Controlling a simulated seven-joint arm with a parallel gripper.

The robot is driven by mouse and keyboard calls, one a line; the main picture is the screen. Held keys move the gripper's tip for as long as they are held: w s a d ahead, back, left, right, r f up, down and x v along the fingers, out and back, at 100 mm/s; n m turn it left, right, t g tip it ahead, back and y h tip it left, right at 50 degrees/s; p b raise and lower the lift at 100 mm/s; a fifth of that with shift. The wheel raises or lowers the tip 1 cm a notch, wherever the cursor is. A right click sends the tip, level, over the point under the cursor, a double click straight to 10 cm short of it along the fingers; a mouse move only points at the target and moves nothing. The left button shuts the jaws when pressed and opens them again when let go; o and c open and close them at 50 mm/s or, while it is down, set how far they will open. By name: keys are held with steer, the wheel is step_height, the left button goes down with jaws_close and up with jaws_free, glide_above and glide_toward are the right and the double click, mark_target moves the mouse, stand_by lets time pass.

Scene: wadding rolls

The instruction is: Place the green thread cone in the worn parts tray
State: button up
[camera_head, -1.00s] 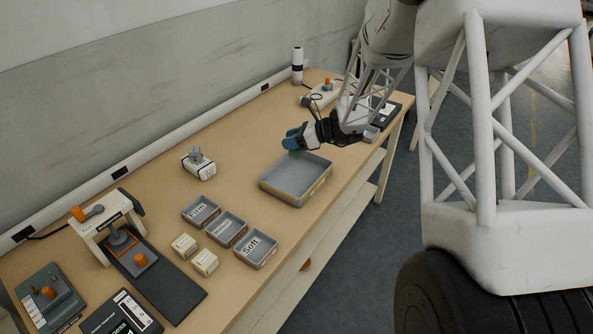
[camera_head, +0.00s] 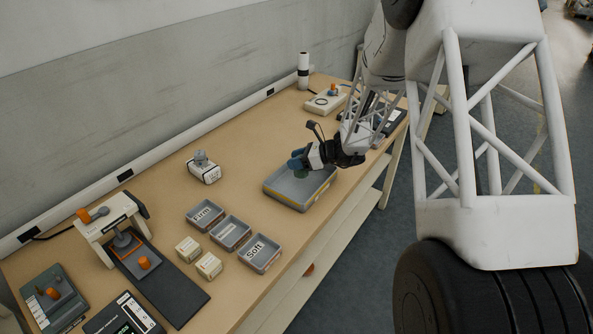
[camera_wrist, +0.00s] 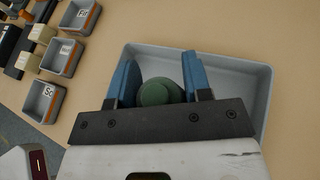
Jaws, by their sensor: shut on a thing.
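My gripper (camera_head: 297,165) is at the large grey tray (camera_head: 283,194) on the workbench, with its fingers over the inside of that tray. In the wrist view my gripper (camera_wrist: 159,80) has its two blue fingers on either side of the green thread cone (camera_wrist: 155,93), shut on it. The cone also shows as a small green patch under the fingers in the head view (camera_head: 301,175). The grey tray's rim and floor show around the fingers in the wrist view (camera_wrist: 235,90). Whether the cone touches the tray floor I cannot tell.
Three small labelled bins, one marked Soft (camera_head: 260,254), stand left of the tray. Two cream blocks (camera_head: 208,265) sit beside them. A white device (camera_head: 204,170) stands behind. A press-like fixture (camera_head: 115,235) is at the left. The bench between is clear.

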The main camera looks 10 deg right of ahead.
steer(key=shift+f, duration=0.35)
steer(key=shift+f, duration=1.85)
steer(key=shift+f, duration=0.15)
steer(key=o, duration=1)
steer(key=v, duration=1.2)
steer(key=shift+r, duration=0.2)
